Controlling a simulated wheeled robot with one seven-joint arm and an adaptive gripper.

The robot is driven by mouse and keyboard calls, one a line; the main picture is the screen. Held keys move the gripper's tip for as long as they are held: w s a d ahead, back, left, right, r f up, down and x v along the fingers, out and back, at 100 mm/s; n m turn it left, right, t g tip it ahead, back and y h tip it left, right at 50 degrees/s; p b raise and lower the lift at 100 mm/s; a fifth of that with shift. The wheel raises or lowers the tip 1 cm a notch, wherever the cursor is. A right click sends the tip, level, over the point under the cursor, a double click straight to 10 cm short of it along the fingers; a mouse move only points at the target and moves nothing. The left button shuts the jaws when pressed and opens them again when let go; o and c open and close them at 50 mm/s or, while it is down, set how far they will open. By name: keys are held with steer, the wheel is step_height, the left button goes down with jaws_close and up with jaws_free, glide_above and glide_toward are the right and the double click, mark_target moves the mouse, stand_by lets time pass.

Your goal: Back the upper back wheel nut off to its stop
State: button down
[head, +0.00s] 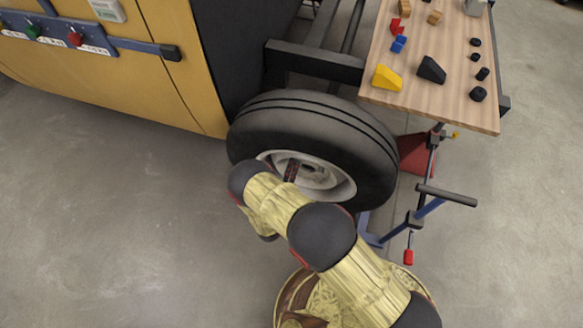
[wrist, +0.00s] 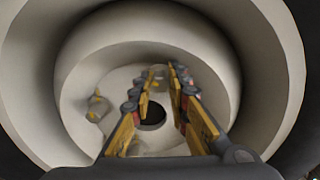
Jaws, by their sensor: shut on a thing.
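The wheel (head: 330,128) is a black tire with a pale rim, mounted beside the yellow vehicle body. In the wrist view, the pale hub (wrist: 80,75) fills the picture, with a dark round hole (wrist: 152,116) near its middle. My gripper (wrist: 160,76) reaches into the hub, its fingers closed on a small pale wheel nut (wrist: 158,72) above the hole. The fingers hide most of that nut, so its thread and turn cannot be told. Other nuts with yellow marks (wrist: 97,101) show at the left and below. In the head view, my arm partly covers the rim and gripper.
A wooden table (head: 450,58) with colored blocks and dark cylinders stands at the upper right. A blue stand with a black handle (head: 446,195) is right of the wheel. The yellow body (head: 170,85) is at the left. Open concrete floor lies at lower left.

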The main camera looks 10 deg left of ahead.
steer(key=n, duration=0.3)
steer(key=n+b, duration=0.1)
steer(key=n, duration=0.7)
steer(key=shift+a+f+b, duration=0.1)
steer(key=shift+f+b, duration=0.15)
steer(key=shift+b, duration=0.1)
steer(key=shift+n, duration=0.5)
steer(key=c, duration=1.7)
jaws_free()
steer(key=shift+c, duration=0.2)
steer(key=shift+s, duration=0.1)
steer(key=s, duration=1.1)
steer(key=shift+s+a, duration=0.4)
